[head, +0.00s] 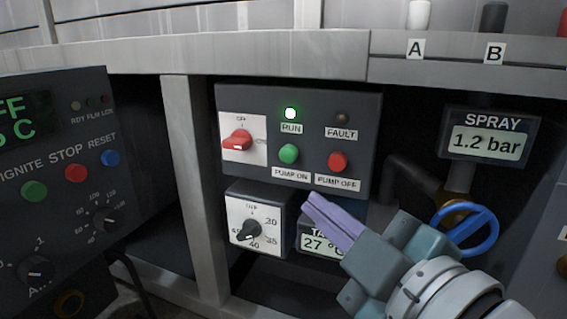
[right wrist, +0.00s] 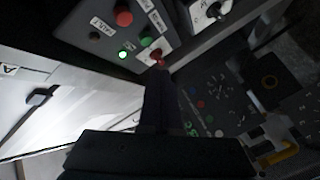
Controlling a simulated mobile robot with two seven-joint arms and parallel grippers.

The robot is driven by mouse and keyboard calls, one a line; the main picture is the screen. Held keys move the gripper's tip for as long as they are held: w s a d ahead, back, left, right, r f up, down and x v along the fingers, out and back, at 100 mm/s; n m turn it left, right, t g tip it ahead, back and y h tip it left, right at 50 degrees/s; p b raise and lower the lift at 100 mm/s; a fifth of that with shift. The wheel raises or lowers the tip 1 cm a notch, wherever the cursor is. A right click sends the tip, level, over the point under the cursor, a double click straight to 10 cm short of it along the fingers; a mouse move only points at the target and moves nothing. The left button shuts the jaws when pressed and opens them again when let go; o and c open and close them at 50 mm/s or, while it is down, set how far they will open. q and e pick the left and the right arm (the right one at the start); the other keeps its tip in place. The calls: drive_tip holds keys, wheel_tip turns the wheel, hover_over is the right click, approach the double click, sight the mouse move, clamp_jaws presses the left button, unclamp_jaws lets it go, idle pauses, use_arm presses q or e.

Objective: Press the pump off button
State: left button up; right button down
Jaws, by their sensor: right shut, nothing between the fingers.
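The red pump off button (head: 338,161) is on a dark control panel (head: 363,120), above its PUMP OFF label. It also shows in the right wrist view (right wrist: 124,18), near the top. The green pump on button (head: 288,153) is to its left. The green RUN lamp (head: 290,113) is lit, and the FAULT lamp (head: 342,118) is dark. My right gripper (head: 312,203) is shut and empty. In the head view its fingertips appear just below the button labels; I see no contact with the red button. My left gripper is not in view.
A red rotary switch (head: 237,141) is left of the buttons. A dial box (head: 240,205) and a partly hidden tank display (head: 318,243) are below. A blue valve wheel (head: 468,232) and spray display (head: 490,137) are at right. Another control box (head: 75,125) stands left.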

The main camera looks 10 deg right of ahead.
sight(337, 161)
drive_tip(key=shift+w+d+b, duration=0.35)
drive_tip(key=shift+w+d, duration=0.4)
drive_tip(key=shift+w, duration=0.4)
drive_tip(key=shift+w+d+b, duration=0.35)
drive_tip(key=shift+w+d, duration=0.45)
drive_tip(key=shift+w, duration=0.3)
drive_tip(key=shift+w+d+b, duration=0.35)
drive_tip(key=shift+w+d, duration=0.4)
drive_tip(key=shift+w, duration=0.4)
drive_tip(key=shift+w+d, duration=0.2)
drive_tip(key=shift+w, duration=0.15)
drive_tip(key=shift+w+d, duration=0.3)
drive_tip(key=shift+w, duration=0.1)
drive_tip(key=shift+s, duration=0.1)
idle(0.4)
drive_tip(key=shift+s+a+p, duration=0.5)
drive_tip(key=shift+s+p, duration=0.2)
drive_tip(key=shift+p, duration=0.1)
